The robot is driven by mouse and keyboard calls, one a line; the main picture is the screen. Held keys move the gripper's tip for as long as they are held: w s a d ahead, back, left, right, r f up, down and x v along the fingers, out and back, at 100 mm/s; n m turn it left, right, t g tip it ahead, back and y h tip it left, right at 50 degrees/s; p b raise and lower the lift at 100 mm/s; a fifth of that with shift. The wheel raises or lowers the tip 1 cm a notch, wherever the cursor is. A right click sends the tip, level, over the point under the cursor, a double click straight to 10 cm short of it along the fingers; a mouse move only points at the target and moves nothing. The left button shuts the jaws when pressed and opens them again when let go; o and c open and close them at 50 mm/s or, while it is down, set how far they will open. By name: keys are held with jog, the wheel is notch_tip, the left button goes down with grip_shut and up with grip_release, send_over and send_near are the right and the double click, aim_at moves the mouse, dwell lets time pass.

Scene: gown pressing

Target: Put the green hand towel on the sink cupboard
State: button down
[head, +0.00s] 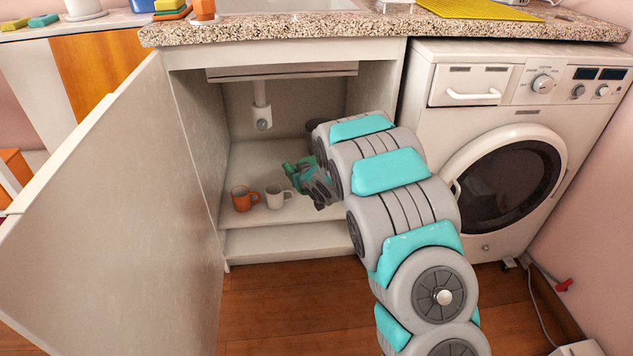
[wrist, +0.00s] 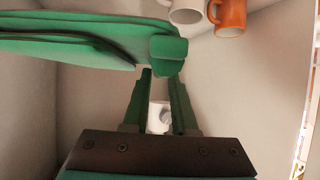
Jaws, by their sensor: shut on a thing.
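The green hand towel (wrist: 90,40) is folded and stretches across the top left of the wrist view. My gripper (wrist: 162,78) is shut on its right end. In the head view the towel (head: 296,172) is a small green patch at my gripper (head: 314,186), inside the open sink cupboard (head: 285,240), above its floor and right of the mugs. My arm partly hides this spot. Whether the towel touches the cupboard floor or a wall, I cannot tell.
An orange mug (head: 243,199) and a white mug (head: 276,196) stand on the cupboard floor. A white drain pipe (head: 262,105) hangs above. The open cupboard door (head: 110,210) is on the left, a washing machine (head: 510,150) on the right. The granite counter (head: 380,27) runs overhead.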

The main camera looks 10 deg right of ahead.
jog(key=w+d+f, duration=0.2)
jog(key=f, duration=0.1)
jog(key=w+d+f, duration=0.1)
jog(key=w, duration=0.1)
jog(key=shift+w+f+b, duration=0.1)
jog(key=shift+f+b, duration=0.2)
jog(key=shift+b, duration=0.05)
jog(key=shift+y, duration=0.3)
jog(key=d+f+b, duration=0.1)
jog(key=f, duration=0.2)
jog(key=w+d+f+b, duration=0.1)
jog(key=d+f+b, duration=0.1)
jog(key=f, duration=0.1)
jog(key=w+d+f+b, duration=0.1)
jog(key=f, duration=0.2)
jog(key=shift+d, duration=0.15)
jog(key=shift+f+n+b, duration=0.3)
jog(key=shift+f+b, duration=0.3)
jog(key=shift+f, duration=0.15)
jog(key=shift+f, duration=0.55)
jog(key=c, duration=0.6)
grip_release()
